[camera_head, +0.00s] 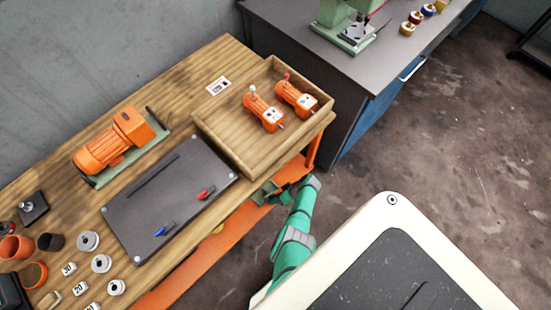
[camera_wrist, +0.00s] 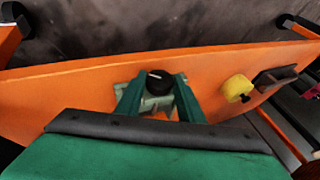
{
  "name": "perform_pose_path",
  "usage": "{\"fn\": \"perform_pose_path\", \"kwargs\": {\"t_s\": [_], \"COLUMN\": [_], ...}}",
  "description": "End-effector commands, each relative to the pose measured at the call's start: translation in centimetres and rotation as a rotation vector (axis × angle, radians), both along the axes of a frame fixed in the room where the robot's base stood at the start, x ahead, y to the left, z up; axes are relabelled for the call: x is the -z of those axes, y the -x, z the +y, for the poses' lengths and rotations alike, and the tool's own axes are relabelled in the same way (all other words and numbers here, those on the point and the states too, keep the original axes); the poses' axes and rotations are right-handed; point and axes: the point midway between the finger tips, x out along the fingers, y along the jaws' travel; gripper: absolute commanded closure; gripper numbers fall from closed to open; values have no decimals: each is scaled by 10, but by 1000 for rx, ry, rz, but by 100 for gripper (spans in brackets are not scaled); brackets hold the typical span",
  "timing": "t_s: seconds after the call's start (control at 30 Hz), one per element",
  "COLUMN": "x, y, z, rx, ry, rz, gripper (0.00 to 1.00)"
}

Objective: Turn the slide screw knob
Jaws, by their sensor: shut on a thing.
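The slide screw knob (camera_wrist: 160,78) is a dark round knob with a white mark on its face. It sits on a grey-green metal block (camera_wrist: 157,103) at the orange beam, in the middle of the wrist view. My gripper (camera_wrist: 156,88) has its two green fingers on either side of the knob and is shut on it. In the head view my gripper (camera_head: 266,192) is at the bench's front edge, below the wooden tray; the knob cannot be made out there.
The orange beam (camera_wrist: 60,98) runs across behind the knob. A yellow knob (camera_wrist: 237,88) and a dark handle (camera_wrist: 275,77) stand to its right. Above, the bench holds a wooden tray (camera_head: 217,140) with two orange devices, a dark board (camera_head: 150,205) and an orange motor (camera_head: 108,145).

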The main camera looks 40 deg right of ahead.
Motion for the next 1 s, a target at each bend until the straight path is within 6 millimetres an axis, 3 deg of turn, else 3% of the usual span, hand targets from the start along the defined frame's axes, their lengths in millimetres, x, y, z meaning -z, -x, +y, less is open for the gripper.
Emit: {"fn": "perform_pose_path", "kwargs": {"t_s": [0.53, 0.57, 0.63, 1.0], "x": [1, 1, 1, 1], "y": [1, 1, 1, 1], "z": [2, 2, 2, 0], "rx": [-3, -3, -3, 0], "ry": [-17, -17, -17, -15], "rz": [3, 3, 3, 2], "gripper": [88, 61, 47, 47]}}
